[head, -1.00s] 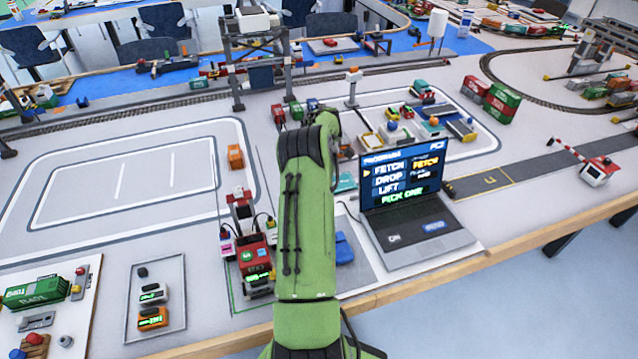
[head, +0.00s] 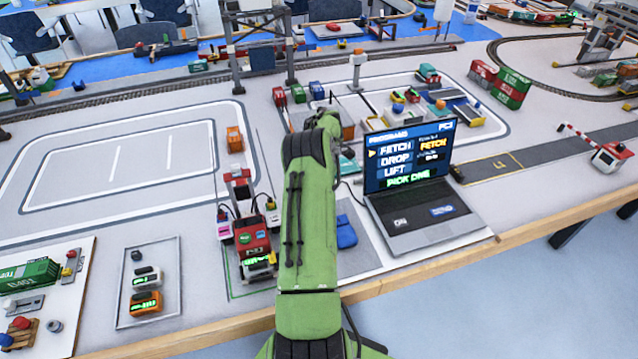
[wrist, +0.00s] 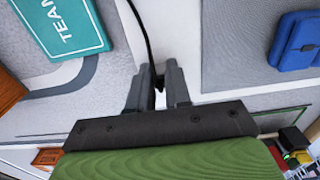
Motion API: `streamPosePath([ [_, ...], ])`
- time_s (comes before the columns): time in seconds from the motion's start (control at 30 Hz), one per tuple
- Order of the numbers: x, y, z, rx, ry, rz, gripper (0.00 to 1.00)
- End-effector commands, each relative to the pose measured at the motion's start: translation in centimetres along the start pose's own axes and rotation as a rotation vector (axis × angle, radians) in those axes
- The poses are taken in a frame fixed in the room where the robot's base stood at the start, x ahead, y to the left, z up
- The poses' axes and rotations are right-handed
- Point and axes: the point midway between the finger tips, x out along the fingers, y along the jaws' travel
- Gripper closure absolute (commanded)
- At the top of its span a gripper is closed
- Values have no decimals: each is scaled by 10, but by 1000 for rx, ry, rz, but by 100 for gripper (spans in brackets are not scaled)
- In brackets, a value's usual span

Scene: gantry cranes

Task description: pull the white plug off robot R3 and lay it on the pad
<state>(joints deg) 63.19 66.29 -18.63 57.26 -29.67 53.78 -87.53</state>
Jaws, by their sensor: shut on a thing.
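My gripper (wrist: 160,88) is shut around the dark end of a thin black cable (wrist: 144,25). A grey pad (head: 359,262) with a blue case (head: 346,232) lies right of my arm.
A laptop (head: 425,210) stands open to the right of my arm. A teal TEAM plate (wrist: 62,28) lies near my gripper. A tray (head: 126,318) with small devices lies left of the red robot. The white-outlined area (head: 80,170) is mostly clear.

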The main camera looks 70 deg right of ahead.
Motion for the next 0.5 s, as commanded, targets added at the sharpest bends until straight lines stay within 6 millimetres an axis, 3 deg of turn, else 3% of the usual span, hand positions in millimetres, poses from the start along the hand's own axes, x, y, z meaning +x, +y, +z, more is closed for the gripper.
streamPosePath([
  [0.47,2,-1,0,1,1,-4,100],
  [0.5,2,-1,0,1,1,-4,77],
])
